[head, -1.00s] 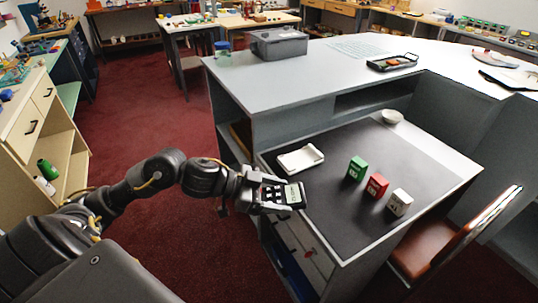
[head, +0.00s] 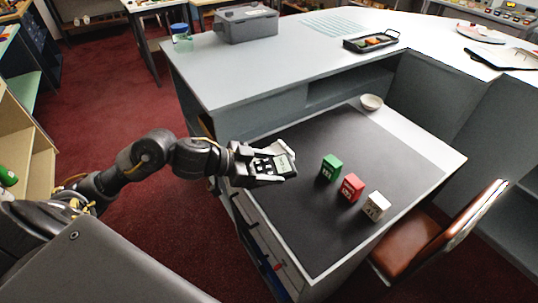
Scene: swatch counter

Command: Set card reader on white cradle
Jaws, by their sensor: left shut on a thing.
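My left gripper (head: 268,168) is shut on the card reader (head: 283,163), a dark device with a pale screen and keys. It holds the reader over the left part of the dark mat. The white cradle (head: 284,144) is mostly hidden behind the reader and gripper; only a pale edge shows just beyond them. I cannot tell whether the reader touches the cradle. My right gripper is not in view.
To the right on the dark mat (head: 335,225) stand a green box (head: 331,168), a red box (head: 351,187) and a white box (head: 376,206). A small bowl (head: 371,102) sits at the back. A brown chair (head: 410,240) is at the right.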

